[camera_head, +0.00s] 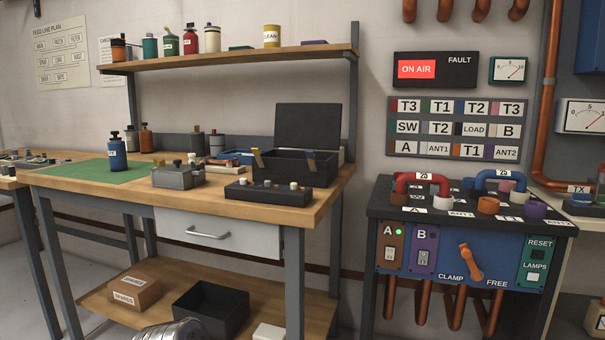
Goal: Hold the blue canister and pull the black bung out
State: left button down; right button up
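The blue canister (117,155) stands upright on the green mat (85,171) at the left part of the workbench. It has a pale label on its front. The black bung (115,134) sits in its top. Neither of my grippers shows in the head view, and nothing touches the canister.
Behind the canister stand dark and brown bottles (146,138). To its right are a grey metal box (178,176), an open black case (292,165) and a low black block (268,193). A shelf (230,58) with several bottles hangs above. The mat's front is clear.

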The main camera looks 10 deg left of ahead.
aim_at(116, 150)
jog(key=u, duration=1.55)
jog(key=j+z, duration=0.1)
jog(key=z, duration=0.75)
jog(key=i+j+z, duration=0.1)
jog(key=j+z, duration=0.65)
jog(key=j, duration=0.15)
jog(key=j+z, duration=0.35)
jog(key=j, duration=0.15)
